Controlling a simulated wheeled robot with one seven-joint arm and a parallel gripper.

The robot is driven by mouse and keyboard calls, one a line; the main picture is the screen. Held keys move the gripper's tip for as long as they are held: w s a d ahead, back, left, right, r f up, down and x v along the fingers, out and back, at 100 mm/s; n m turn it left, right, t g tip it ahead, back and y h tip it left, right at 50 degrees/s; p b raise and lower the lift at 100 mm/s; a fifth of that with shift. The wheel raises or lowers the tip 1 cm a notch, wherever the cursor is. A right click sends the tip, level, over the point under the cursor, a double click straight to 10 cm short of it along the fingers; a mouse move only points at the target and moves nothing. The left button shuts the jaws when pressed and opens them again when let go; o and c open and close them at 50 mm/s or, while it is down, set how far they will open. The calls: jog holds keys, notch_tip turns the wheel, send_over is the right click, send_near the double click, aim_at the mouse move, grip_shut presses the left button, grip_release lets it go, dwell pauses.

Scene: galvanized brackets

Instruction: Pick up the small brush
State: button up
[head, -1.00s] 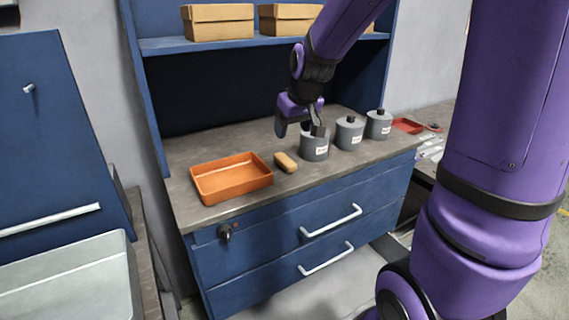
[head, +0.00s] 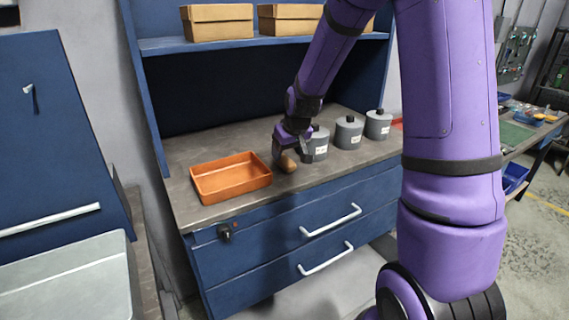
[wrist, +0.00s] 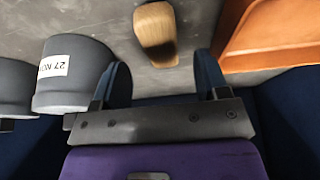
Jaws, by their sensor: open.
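The small brush (head: 286,162), with a tan wooden back, lies on the grey counter between the orange tray and the grey canisters. In the wrist view the brush (wrist: 155,28) shows ahead of and between the two fingers, apart from both. My gripper (head: 291,154) is open and empty, low over the counter at the brush, partly covering it in the head view. In the wrist view my gripper (wrist: 162,78) has its fingers spread wide. The brush's bristles cannot be made out.
An orange tray (head: 203,196) stands left of the brush. Several grey lidded canisters stand to the right; the nearest canister (head: 319,146) is close beside my gripper. A blue shelf (head: 165,46) with cardboard boxes (head: 218,24) is above the counter (head: 186,212).

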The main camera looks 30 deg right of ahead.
aim_at(285, 159)
jog(key=shift+x, duration=2.4)
jog(key=c, duration=1)
